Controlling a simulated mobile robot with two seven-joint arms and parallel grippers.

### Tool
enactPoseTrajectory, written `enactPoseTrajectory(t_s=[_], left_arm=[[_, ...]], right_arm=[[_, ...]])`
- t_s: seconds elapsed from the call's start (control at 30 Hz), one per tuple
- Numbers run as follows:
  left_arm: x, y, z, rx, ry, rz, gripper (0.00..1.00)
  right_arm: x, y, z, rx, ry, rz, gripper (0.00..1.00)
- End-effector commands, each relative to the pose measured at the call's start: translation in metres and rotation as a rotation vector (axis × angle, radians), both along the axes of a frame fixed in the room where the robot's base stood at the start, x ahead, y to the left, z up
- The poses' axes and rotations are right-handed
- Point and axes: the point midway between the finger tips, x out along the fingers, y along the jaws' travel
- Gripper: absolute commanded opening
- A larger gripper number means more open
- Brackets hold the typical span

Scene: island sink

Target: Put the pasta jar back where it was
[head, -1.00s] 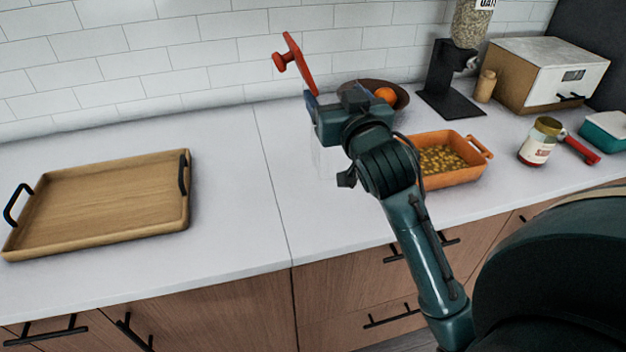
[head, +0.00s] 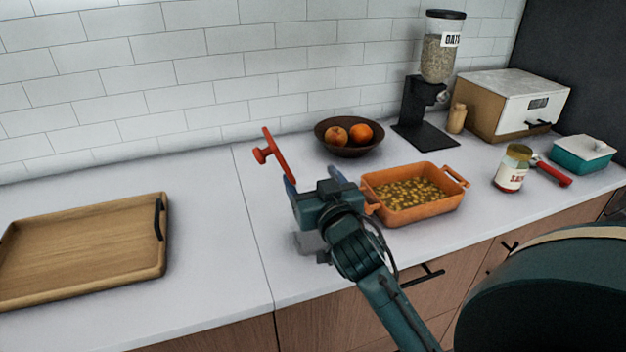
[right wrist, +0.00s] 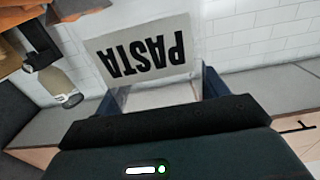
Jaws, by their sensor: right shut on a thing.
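My right gripper (head: 313,180) is shut on the pasta jar, above the counter left of the orange dish. In the head view the jar shows mainly as a red lid with a knob (head: 277,156), turned on edge with its knob facing left. Its clear body is hard to make out there. In the right wrist view the jar's pale label (right wrist: 145,72) reads PASTA upside down, between the blue fingers of the gripper (right wrist: 160,92). My left gripper is not in view.
A wooden tray (head: 85,250) lies at the left. A fruit bowl (head: 349,148), an orange dish (head: 420,213) of food, an oats dispenser (head: 412,110), a red-labelled jar (head: 512,170), a white-and-tan box (head: 512,100) and a teal container (head: 580,155) stand rightward. Counter between tray and bowl is clear.

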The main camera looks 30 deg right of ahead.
Motion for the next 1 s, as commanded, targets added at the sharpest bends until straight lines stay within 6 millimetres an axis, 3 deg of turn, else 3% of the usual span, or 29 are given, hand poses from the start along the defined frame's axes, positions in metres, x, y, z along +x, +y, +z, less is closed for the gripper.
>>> enactPoseTrajectory(t_s=[0.07,0.1,0.3,0.67,0.77,1.0], left_arm=[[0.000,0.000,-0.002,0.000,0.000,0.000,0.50],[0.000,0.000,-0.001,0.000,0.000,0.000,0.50],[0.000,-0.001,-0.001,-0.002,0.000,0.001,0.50],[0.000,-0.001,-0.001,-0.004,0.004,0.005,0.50],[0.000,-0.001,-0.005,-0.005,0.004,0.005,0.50],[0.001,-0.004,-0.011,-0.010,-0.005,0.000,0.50]], right_arm=[[0.000,0.000,-0.002,0.000,-0.004,0.000,0.13],[0.000,0.000,-0.002,0.000,0.000,0.000,0.76],[0.000,0.000,-0.002,0.000,0.001,0.000,0.92],[-0.002,0.001,0.001,0.000,0.002,0.000,0.94],[-0.015,0.004,-0.002,0.002,0.003,0.001,0.94],[-0.069,0.016,-0.003,0.004,0.003,-0.001,0.94]])
